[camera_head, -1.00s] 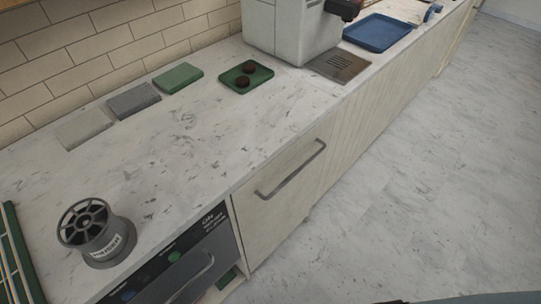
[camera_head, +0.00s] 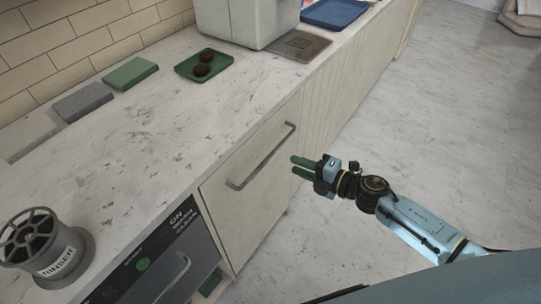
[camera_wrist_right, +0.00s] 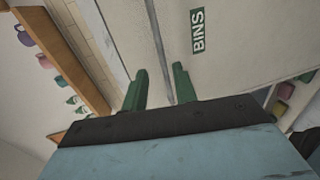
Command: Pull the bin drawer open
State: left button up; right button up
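The bin drawer (camera_head: 243,206) is a pale wood front under the counter, with a long grey bar handle (camera_head: 262,156). It looks shut. My right gripper (camera_head: 297,165) is in front of the drawer, to the right of the handle, its green fingers apart and pointing toward the front. It looks empty and clear of the handle. In the right wrist view the open fingers (camera_wrist_right: 159,69) point at a pale panel with a green BINS label (camera_wrist_right: 198,31). A thin bar-like line runs between them, and I cannot tell if it is the handle. My left gripper is out of view.
A rinser (camera_head: 43,245) and a green tray (camera_head: 183,70) with two dark pucks stand on the marble counter (camera_head: 140,150). A dark appliance front (camera_head: 160,262) is left of the drawer. The floor (camera_head: 400,120) to the right is open.

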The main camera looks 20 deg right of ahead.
aim_at(270, 154)
jog(key=b+x, duration=0.1)
jog(key=x, duration=0.9)
jog(key=shift+w, duration=0.15)
grip_shut()
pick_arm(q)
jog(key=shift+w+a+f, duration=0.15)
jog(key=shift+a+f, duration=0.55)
